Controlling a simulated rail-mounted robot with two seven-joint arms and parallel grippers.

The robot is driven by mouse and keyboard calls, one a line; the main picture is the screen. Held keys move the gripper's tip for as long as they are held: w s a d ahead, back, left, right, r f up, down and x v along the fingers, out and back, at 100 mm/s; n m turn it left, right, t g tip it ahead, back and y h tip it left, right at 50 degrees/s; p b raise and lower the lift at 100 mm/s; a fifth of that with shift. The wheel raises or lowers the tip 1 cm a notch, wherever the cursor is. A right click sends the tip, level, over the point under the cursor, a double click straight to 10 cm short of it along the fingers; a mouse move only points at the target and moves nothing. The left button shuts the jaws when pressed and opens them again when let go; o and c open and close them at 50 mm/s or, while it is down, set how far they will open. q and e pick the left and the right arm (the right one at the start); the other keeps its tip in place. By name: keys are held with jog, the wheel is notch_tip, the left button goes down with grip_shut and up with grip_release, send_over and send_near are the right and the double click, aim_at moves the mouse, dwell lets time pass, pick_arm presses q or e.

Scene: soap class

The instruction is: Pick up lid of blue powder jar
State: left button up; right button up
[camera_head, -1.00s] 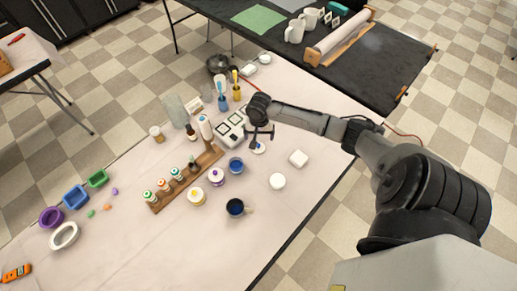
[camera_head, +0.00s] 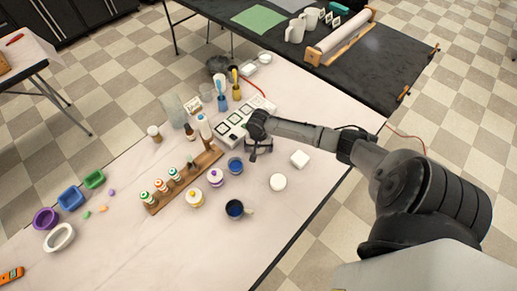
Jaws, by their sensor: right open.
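The open blue powder jar (camera_head: 235,165) stands upright on the pale table, with blue showing at its mouth. My right gripper (camera_head: 260,153) is open and points down just right of this jar, low over the table. The lid with the blue knob is hidden behind the gripper now; whether the fingers touch it cannot be told. My left gripper is not in view.
Jars with purple (camera_head: 215,177) and yellow (camera_head: 194,198) knobs stand near the blue jar. A dark blue cup (camera_head: 235,209), a round white piece (camera_head: 278,182) and a square white piece (camera_head: 299,159) are close by. A wooden bottle rack (camera_head: 205,163) stands left.

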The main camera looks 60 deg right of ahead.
jog(key=c, duration=1)
jog(key=shift+r, duration=0.15)
